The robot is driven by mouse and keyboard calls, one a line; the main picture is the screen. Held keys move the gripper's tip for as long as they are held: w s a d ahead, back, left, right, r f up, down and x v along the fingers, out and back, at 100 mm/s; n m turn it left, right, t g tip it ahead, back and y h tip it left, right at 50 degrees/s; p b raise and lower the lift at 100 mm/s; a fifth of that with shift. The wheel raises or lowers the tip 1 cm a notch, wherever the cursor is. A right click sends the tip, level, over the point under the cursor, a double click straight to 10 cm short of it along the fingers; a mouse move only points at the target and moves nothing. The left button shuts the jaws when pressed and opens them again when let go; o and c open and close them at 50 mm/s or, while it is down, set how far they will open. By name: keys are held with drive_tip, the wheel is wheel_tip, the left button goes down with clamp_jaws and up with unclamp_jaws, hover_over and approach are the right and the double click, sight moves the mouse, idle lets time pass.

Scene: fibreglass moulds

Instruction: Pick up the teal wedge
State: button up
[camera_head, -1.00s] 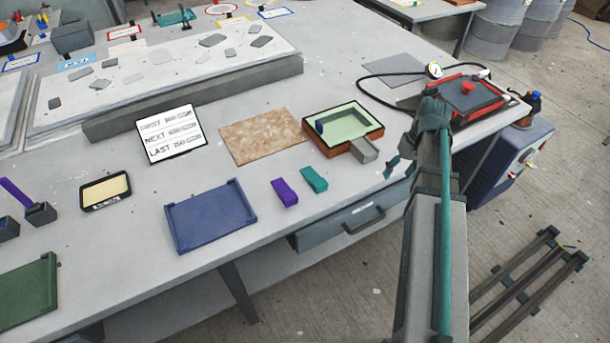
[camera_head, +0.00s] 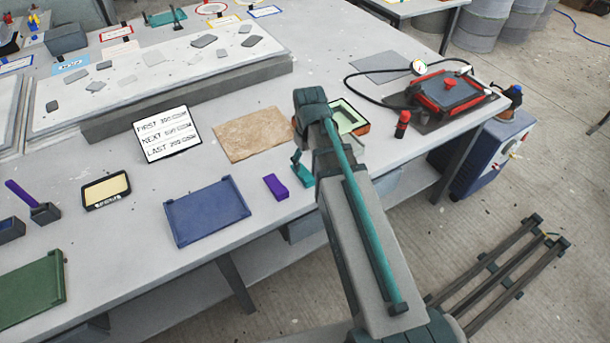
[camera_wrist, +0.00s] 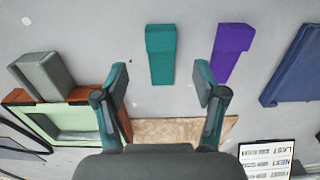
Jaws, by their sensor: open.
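The teal wedge (camera_wrist: 161,55) lies on the grey bench in the wrist view, its long side pointing toward my gripper (camera_wrist: 161,80). It sits between the lines of my two fingers, just beyond the fingertips, and is clear of both. My gripper is open and empty. In the head view my arm reaches over the bench's front edge, and the teal wedge (camera_head: 304,177) shows right by my fingers, partly hidden by them. The height of the fingertips above the bench is hard to tell.
A purple wedge (camera_wrist: 231,50) lies close to the right of the teal one in the wrist view. A blue tray (camera_wrist: 297,70) is farther right. A mould box with a green inside (camera_wrist: 60,122) and a grey block (camera_wrist: 45,75) stand left. A tan mat (camera_wrist: 180,130) lies nearer.

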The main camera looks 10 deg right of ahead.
sight(308, 176)
drive_tip(key=shift+s+f+p, duration=0.1)
drive_tip(key=shift+f+p, duration=0.9)
drive_tip(key=shift+f, duration=2)
drive_tip(key=shift+a, duration=0.1)
drive_tip(key=c, duration=1.2)
